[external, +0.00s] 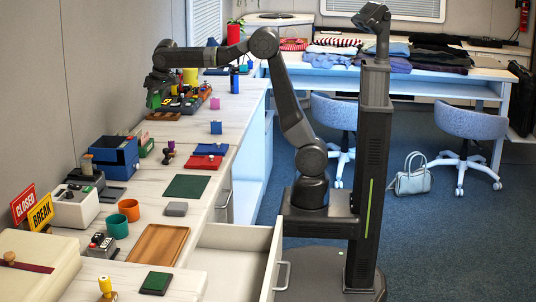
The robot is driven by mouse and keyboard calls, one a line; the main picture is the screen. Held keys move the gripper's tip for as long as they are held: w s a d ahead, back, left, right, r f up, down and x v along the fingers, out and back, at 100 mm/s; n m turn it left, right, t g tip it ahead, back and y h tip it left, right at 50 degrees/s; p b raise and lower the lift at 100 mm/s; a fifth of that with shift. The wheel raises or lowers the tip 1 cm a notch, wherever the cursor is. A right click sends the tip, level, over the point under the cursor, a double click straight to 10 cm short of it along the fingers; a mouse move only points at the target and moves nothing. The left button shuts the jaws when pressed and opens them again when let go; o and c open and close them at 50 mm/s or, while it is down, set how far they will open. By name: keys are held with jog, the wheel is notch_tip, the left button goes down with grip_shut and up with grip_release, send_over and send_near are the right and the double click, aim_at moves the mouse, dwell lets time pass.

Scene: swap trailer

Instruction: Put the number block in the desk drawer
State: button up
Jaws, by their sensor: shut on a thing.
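My gripper (157,84) is at the far end of the desk, at the left end of my outstretched arm. It points down beside a dark tray of small items (185,104). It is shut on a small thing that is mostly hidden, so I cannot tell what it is. A green item (153,100) shows just below the fingers. I cannot single out the number block by sight. The desk drawer (238,238) is pulled open at the front of the desk, and the part of its inside that shows looks empty.
The desk holds a blue box (114,153), a brown tray (159,244), teal and orange cups, a green mat (187,186), purple and blue blocks, and signs. Clear desktop lies between them. Folded clothes (336,47) and chairs stand across the aisle.

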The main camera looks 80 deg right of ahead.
jog(key=s+a+n+y+b, duration=0.2)
jog(key=s+a+n, duration=0.15)
jog(key=a, duration=1.35)
jog(key=n+g+y+b, duration=0.2)
jog(key=n+y+b, duration=0.2)
jog(key=n+b, duration=0.75)
send_over(239, 269)
jog(key=d+p, duration=0.2)
jog(key=p, duration=0.2)
jog(key=f+n, duration=0.1)
jog(key=f, duration=0.8)
jog(key=f+n, duration=0.1)
jog(key=f, duration=0.8)
jog(key=f+n, duration=0.1)
jog(key=f, duration=0.8)
jog(key=shift+s+a+f+n, duration=0.25)
jog(key=shift+n, duration=0.15)
jog(key=shift+f+b, duration=1.05)
jog(key=shift+f, duration=1.5)
jog(key=shift+f, duration=0.15)
jog(key=o, duration=0.9)
